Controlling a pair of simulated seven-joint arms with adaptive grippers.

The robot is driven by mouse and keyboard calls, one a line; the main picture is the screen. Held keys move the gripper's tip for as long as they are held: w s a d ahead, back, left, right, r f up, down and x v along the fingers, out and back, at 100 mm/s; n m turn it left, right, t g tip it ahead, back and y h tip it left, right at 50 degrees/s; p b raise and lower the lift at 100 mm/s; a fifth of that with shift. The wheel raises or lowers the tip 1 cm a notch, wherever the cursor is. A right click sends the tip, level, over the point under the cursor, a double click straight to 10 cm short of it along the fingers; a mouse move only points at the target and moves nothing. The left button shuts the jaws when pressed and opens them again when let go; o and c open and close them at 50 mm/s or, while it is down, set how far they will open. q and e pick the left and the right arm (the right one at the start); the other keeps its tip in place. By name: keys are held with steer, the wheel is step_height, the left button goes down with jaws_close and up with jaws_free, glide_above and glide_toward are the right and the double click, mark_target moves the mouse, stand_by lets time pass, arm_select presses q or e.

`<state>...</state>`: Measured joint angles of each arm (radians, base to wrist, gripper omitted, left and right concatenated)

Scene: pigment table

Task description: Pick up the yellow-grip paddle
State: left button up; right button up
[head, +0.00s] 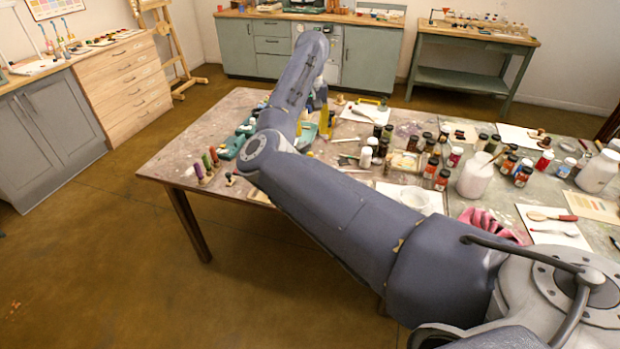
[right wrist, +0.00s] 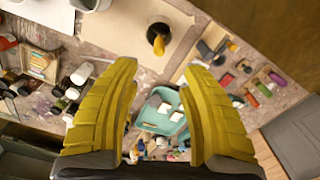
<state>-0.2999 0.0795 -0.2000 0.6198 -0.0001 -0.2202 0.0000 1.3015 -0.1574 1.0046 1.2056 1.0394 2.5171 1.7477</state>
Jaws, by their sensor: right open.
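My right gripper (right wrist: 160,66) is open, its two yellow fingers apart, with nothing held between them. In the head view it is mostly hidden behind my right arm, and only some yellow shows at its end. In the right wrist view a yellow handle-like piece (right wrist: 158,44) shows at a dark round cup, beyond the fingertips. Another small yellow piece (right wrist: 232,46) lies by dark items to the right. I cannot tell which, if either, is the yellow-grip paddle. My left gripper is not in view.
A teal tray (right wrist: 150,121) with white pieces shows between the fingers. The table's far left (head: 235,108) has some bare room.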

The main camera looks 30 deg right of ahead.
step_height(320, 180, down, 9)
steer(key=shift+d+r, duration=0.1)
steer(key=shift+w+f, duration=0.2)
steer(key=shift+f, duration=2.3)
steer(key=shift+c, duration=0.3)
jaws_close()
